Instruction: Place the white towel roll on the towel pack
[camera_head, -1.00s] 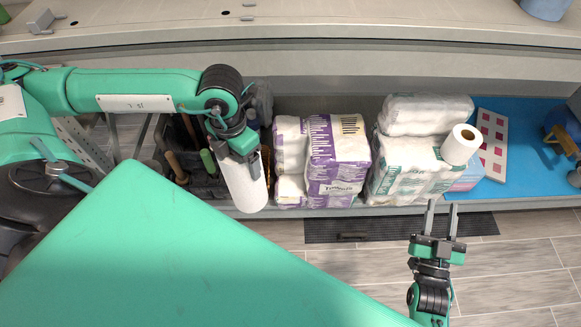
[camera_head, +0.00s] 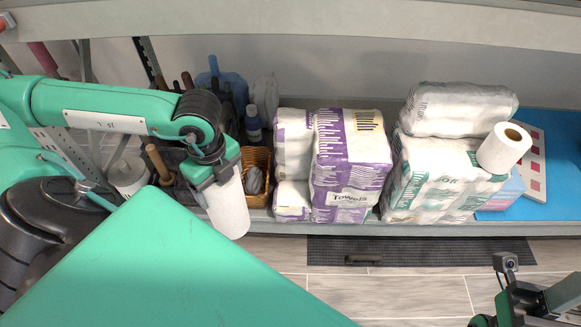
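The white towel roll (camera_head: 228,208) hangs from my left gripper (camera_head: 214,176), slightly tilted, left of the packs and in front of the shelf's front edge. My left gripper is shut on its upper end; the fingertips are mostly hidden. The towel pack (camera_head: 348,165), white and purple with "Towels" lettering, stands upright on the low shelf to the right of the held roll, apart from it. My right arm's end (camera_head: 508,285) shows at the bottom right corner, and its fingers cannot be made out.
A shelf board (camera_head: 300,22) crosses above.

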